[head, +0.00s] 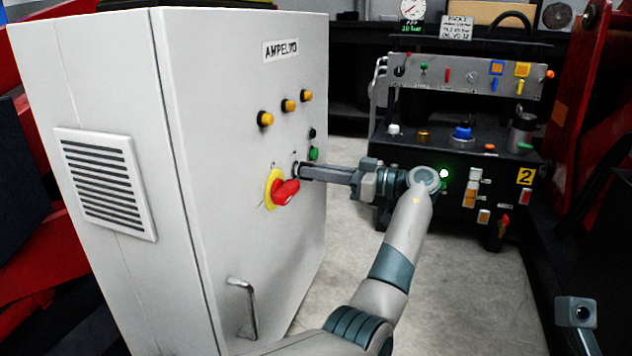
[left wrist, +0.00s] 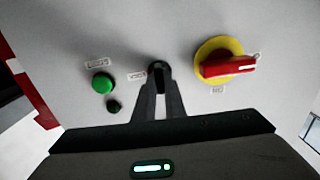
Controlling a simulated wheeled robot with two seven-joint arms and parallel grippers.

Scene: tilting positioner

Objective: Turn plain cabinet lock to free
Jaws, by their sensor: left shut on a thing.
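The grey cabinet (head: 250,170) labelled AMPELTO fills the left half of the head view. Its plain lock (left wrist: 158,66) is a small dark round fitting on the cabinet face, between a green button and the red rotary switch. My left gripper (head: 303,171) reaches the cabinet face, and its fingers are shut on the lock. In the left wrist view the fingertips (left wrist: 158,75) meet at the lock and cover most of it. The lock's turn position cannot be read. My right gripper is not in view.
The red rotary switch (head: 285,192) on a yellow plate sits close beside the gripper. A green button (left wrist: 103,83) and a small black button (left wrist: 113,107) are on the other side. A metal handle (head: 243,308) sticks out lower down. A control bench (head: 450,150) stands behind.

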